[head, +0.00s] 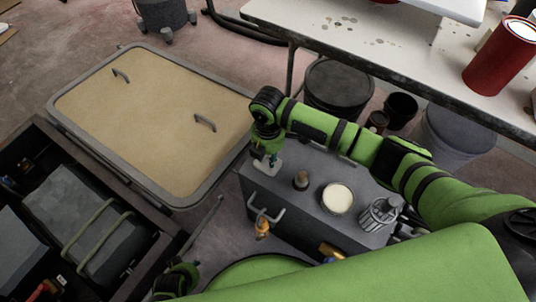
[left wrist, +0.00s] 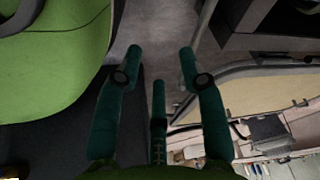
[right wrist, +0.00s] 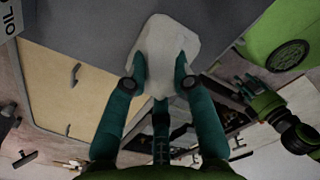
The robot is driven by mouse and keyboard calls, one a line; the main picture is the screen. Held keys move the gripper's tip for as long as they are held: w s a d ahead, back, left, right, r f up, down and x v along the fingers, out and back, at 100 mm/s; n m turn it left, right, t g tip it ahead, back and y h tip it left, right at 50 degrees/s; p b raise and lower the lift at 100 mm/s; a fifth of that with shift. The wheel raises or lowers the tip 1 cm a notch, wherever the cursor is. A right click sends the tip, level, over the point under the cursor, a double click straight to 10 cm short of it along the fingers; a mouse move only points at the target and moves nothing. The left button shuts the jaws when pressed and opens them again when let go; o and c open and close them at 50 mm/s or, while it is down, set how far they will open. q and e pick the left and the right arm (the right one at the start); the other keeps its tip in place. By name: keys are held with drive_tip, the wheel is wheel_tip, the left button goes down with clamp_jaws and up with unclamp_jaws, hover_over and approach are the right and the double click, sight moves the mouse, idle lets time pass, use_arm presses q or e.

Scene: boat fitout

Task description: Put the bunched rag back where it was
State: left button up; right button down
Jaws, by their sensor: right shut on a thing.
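The bunched rag (right wrist: 165,38) is a crumpled whitish cloth between the fingertips of my right gripper (right wrist: 160,72) in the right wrist view. In the head view the rag (head: 267,165) shows as a small pale patch under my right gripper (head: 266,155), at the far left corner of the grey box top (head: 318,172). I cannot tell whether the rag touches the box. My left gripper (head: 177,280) is low at the bottom of the head view, partly cut off. In the left wrist view my left gripper (left wrist: 160,52) has its fingers apart with nothing between them.
The box top carries a dark knob (head: 301,180), a cream round lid (head: 338,198) and a grey filter-like part (head: 380,214). A tan hatch panel (head: 150,120) lies left. An open dark compartment (head: 140,235) is at lower left. A workbench (head: 400,62) stands behind.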

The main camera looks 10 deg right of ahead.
drive_tip(key=c, duration=1)
unclamp_jaws()
drive_tip(key=shift+c, duration=0.2)
use_arm(q)
drive_tip(key=p, duration=0.1)
drive_tip(key=w+t+p, duration=0.1)
drive_tip(key=shift+a+f+p, duration=0.3)
drive_tip(key=shift+f+p, duration=0.1)
use_arm(e)
wheel_tip(320, 180, up, 12)
drive_tip(key=shift+r, duration=0.1)
